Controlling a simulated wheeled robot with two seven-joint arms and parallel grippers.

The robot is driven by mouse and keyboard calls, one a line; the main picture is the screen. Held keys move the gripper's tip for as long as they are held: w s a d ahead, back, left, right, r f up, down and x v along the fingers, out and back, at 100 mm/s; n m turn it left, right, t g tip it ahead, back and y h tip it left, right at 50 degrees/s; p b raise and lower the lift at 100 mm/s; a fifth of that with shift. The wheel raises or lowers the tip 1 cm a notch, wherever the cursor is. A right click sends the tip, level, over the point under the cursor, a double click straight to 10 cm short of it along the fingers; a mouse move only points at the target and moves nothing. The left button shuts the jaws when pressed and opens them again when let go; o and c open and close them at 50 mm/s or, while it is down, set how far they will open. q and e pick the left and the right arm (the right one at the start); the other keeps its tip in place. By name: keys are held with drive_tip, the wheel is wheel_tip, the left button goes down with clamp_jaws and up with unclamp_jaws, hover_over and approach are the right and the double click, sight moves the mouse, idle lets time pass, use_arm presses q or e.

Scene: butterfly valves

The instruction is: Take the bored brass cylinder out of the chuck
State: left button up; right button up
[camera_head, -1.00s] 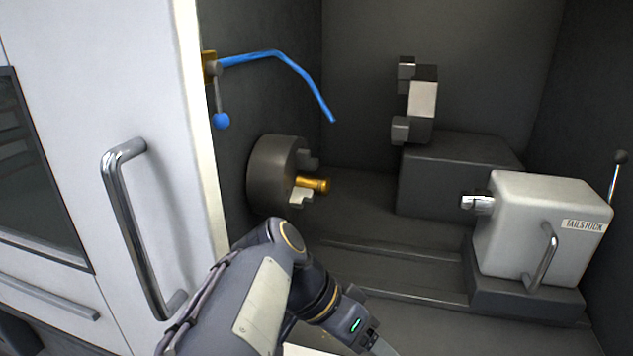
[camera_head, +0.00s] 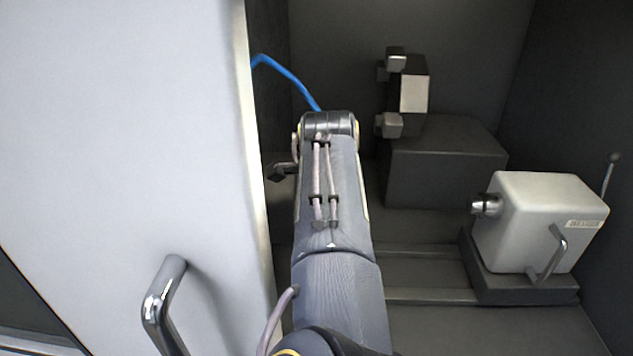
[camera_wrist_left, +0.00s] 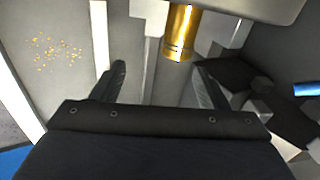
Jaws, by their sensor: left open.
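The brass cylinder (camera_wrist_left: 181,34) shows at the top of the left wrist view, sticking out of the chuck (camera_wrist_left: 262,8) between its pale jaws (camera_wrist_left: 150,22). My left gripper (camera_wrist_left: 163,78) is open and empty. Its two dark fingers point toward the cylinder, which lies just beyond the fingertips and a little right of the middle between them. The bore cannot be made out. In the head view my left arm reaches into the machine and hides the chuck and cylinder. My right gripper is not in view.
The open white door (camera_head: 120,120) stands close on the left of my arm, with a metal handle (camera_head: 165,300). A tailstock (camera_head: 540,225) stands at the right, a dark tool block (camera_head: 445,165) at the back. A blue hose (camera_head: 290,82) hangs above. Gold chips (camera_wrist_left: 55,50) lie scattered.

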use_arm(q)
drive_tip(key=shift+m, duration=0.3)
drive_tip(key=w+f, duration=0.2)
drive_tip(key=w+f+p, duration=0.1)
drive_tip(key=w, duration=0.1)
drive_tip(key=w+f, duration=0.2)
drive_tip(key=shift+a+f+p, duration=0.25)
drive_tip(key=shift+f+p, duration=0.05)
drive_tip(key=shift+p, duration=0.1)
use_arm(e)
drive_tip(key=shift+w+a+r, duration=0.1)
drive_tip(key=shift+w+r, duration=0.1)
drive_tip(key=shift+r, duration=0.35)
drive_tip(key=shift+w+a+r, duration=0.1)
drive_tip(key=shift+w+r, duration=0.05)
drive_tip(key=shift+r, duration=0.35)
use_arm(q)
clamp_jaws()
drive_tip(key=shift+r, duration=0.1)
